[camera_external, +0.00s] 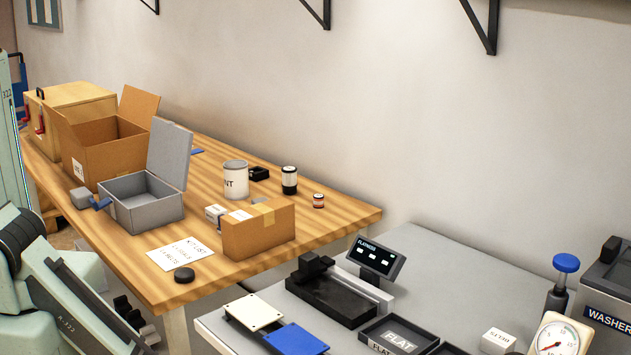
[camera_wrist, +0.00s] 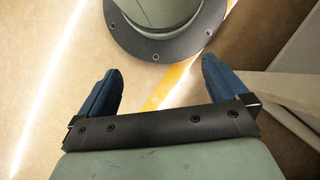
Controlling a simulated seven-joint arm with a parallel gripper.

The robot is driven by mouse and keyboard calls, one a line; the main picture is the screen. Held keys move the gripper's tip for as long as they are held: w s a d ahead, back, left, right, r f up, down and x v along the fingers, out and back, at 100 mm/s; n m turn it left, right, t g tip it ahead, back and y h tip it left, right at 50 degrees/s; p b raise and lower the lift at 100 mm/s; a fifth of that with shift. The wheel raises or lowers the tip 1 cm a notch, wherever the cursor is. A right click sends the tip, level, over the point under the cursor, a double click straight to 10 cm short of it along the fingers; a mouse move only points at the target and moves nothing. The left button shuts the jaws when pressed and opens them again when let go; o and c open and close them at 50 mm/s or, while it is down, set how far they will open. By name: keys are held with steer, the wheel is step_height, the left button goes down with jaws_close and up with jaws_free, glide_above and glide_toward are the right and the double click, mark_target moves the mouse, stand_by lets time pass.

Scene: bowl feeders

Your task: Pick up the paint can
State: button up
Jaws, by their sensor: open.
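The paint can (camera_external: 235,178) is a white and grey cylinder with dark lettering, partly "NT", on its side. It stands upright toward the back of the wooden table in the external view. My gripper (camera_wrist: 161,88) shows in the wrist view with its two blue fingers spread apart and nothing between them. It points down at the floor, near a round dark bolted flange, and the paint can is not in that view. In the external view my gripper cannot be made out; only pale green parts of my arm show at lower left.

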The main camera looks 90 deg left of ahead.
steer(key=s, duration=0.1)
steer(key=s+a, duration=0.1)
steer(key=shift+s+r+g, duration=0.1)
steer(key=shift+s+g, duration=0.2)
steer(key=shift+w, duration=0.15)
